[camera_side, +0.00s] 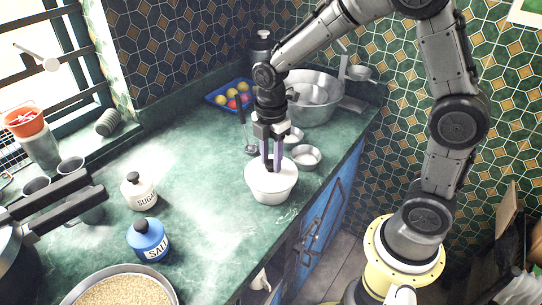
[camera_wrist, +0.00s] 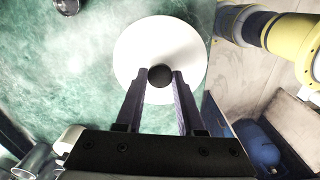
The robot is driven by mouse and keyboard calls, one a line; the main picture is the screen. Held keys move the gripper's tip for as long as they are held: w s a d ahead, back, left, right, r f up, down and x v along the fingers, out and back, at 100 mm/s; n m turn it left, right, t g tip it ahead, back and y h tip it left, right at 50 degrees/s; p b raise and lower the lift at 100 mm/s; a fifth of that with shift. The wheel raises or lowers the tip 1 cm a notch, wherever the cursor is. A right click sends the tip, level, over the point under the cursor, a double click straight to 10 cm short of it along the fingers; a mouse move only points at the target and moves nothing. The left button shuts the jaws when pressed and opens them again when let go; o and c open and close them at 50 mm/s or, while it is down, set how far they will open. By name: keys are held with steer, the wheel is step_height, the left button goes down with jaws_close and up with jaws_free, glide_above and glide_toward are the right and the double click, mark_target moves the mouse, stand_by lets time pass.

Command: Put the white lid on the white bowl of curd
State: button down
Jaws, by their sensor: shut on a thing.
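The white bowl (camera_side: 270,190) stands on the green counter near its front edge. The white lid (camera_side: 257,181) covers the top of the bowl in the side view. In the wrist view the lid (camera_wrist: 160,38) is a white disc with a dark round knob (camera_wrist: 160,76), and it hides the bowl. My gripper (camera_side: 273,166) points down over the bowl, with its fingers at the lid. In the wrist view my gripper (camera_wrist: 160,78) is shut on the lid's knob, one finger on each side. The curd is hidden. I cannot tell whether the lid rests fully on the rim.
Small metal bowls (camera_side: 306,157) stand behind the white bowl, with a large metal pot (camera_side: 312,98) beyond. A sugar jar (camera_side: 139,192), a blue salt jar (camera_side: 148,240) and a grain pan (camera_side: 122,288) stand left. The counter (camera_side: 195,160) between is clear.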

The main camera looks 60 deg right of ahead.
steer(key=shift+f, duration=0.3)
steer(key=shift+c, duration=2.2)
jaws_free()
steer(key=s+r+t, duration=0.1)
steer(key=s+r, duration=0.2)
steer(key=r, duration=1.5)
steer(key=s+f+m+t, duration=0.2)
steer(key=s+m, duration=0.5)
steer(key=m, duration=0.1)
steer(key=s+d+f+m+t, duration=0.1)
steer(key=s+f+m+t, duration=0.1)
steer(key=s+m, duration=0.6)
steer(key=shift+s+t, duration=0.2)
steer(key=shift+t, duration=0.1)
